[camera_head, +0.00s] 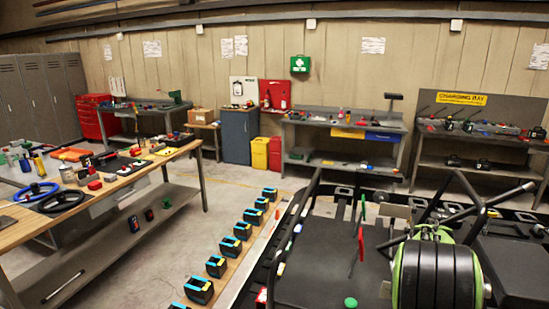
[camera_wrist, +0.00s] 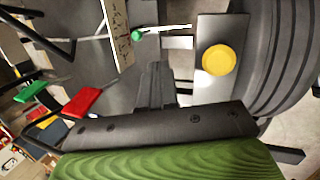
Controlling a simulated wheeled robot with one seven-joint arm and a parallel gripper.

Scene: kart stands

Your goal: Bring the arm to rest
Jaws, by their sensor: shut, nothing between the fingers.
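My gripper (camera_wrist: 157,72) shows in the wrist view, its dark fingers together with nothing between them. Its dark mount with screws and a green ridged part fill the bottom of that view. The fingers point over a dark surface, close to a grey plate with a yellow disc (camera_wrist: 219,60). In the head view I cannot make out the fingers. A large black ringed shape with green edges at the lower right may be part of my arm; I cannot tell.
A red-handled tool (camera_head: 361,244) and a green-handled tool (camera_head: 363,205) stand near the dark panel (camera_head: 320,270). Dark bars (camera_head: 470,200) rise at right. A row of black-and-blue blocks (camera_head: 230,246) lines a board.

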